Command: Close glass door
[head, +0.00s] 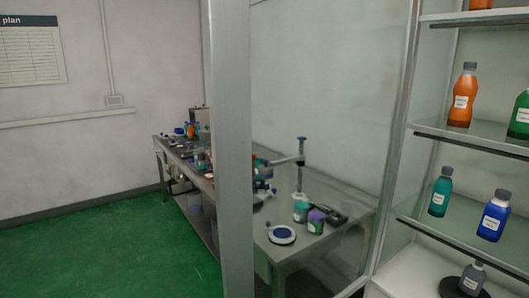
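A glass panel (330,110), which looks like the glass door, stands left of the shelves in the head view. A thick grey upright post (231,150) forms its near left edge, and a thinner frame edge (398,140) bounds it on the right, beside the shelves. The panel is see-through and a bench shows behind it. The shelf front to its right is uncovered in this view, so the door appears to stand open. No handle is visible. Neither of my grippers is in view.
Glass shelves (480,142) at the right hold several bottles, including an orange bottle (463,95) and a blue bottle (494,215). A cluttered bench (345,222) stands behind the glass. The green floor (90,240) at the left is clear.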

